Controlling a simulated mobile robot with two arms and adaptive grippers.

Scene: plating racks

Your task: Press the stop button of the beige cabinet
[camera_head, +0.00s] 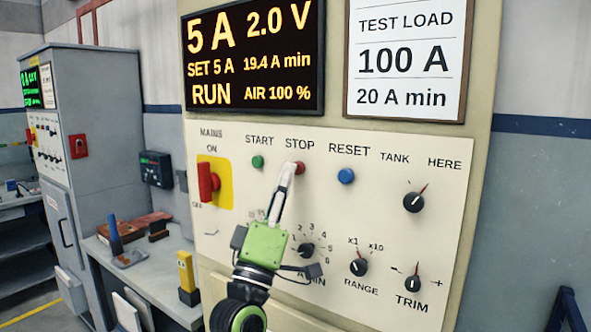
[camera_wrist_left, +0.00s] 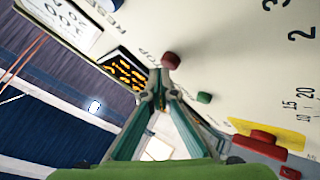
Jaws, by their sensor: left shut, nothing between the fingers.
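The beige cabinet (camera_head: 365,144) fills the middle of the head view. Its red stop button (camera_head: 299,168) sits under the STOP label, between the green start button (camera_head: 258,161) and the blue reset button (camera_head: 346,176). My left gripper (camera_head: 288,167) is shut and empty, its tips at the stop button and covering part of its left side. In the left wrist view, the red stop button (camera_wrist_left: 171,61) is just beyond the closed fingertips (camera_wrist_left: 161,75). I cannot tell whether they touch. The display (camera_head: 254,55) reads RUN, 5 A and 2.0 V. My right gripper is not in view.
The red mains switch (camera_head: 208,181) on its yellow plate is left of the buttons. Several black knobs, such as the range knob (camera_head: 358,267), sit lower on the panel. A grey cabinet (camera_head: 100,110) and a bench (camera_head: 150,262) stand at the left.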

